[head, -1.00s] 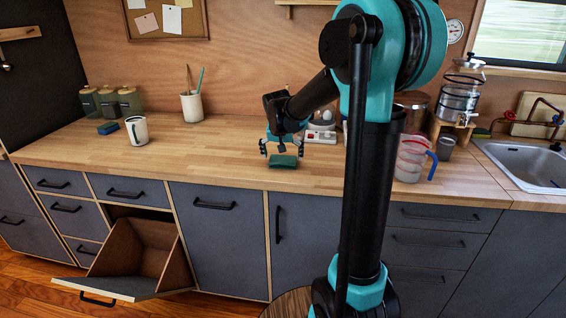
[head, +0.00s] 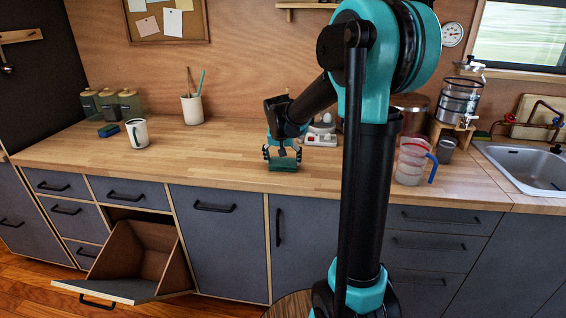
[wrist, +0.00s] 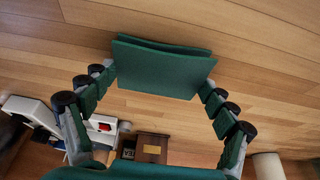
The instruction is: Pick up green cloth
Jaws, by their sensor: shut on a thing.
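The green cloth (head: 283,164) is a small, flat, folded piece at the front part of the wooden counter. In the wrist view the cloth (wrist: 163,68) lies across between the two fingertips, with its folded layers showing. My gripper (head: 282,152) points down at the cloth, and its fingers are shut on the cloth's left and right ends. In the wrist view my gripper (wrist: 160,75) has a fingertip touching each end. The cloth is at or very near the counter surface; I cannot tell whether it is lifted.
A white mug (head: 138,133), a blue-green sponge-like block (head: 108,130) and a cup with utensils (head: 192,108) stand to the left. An egg holder (head: 321,135) is behind the gripper. A clear measuring jug (head: 411,162) stands right. A lower bin drawer (head: 140,262) hangs open.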

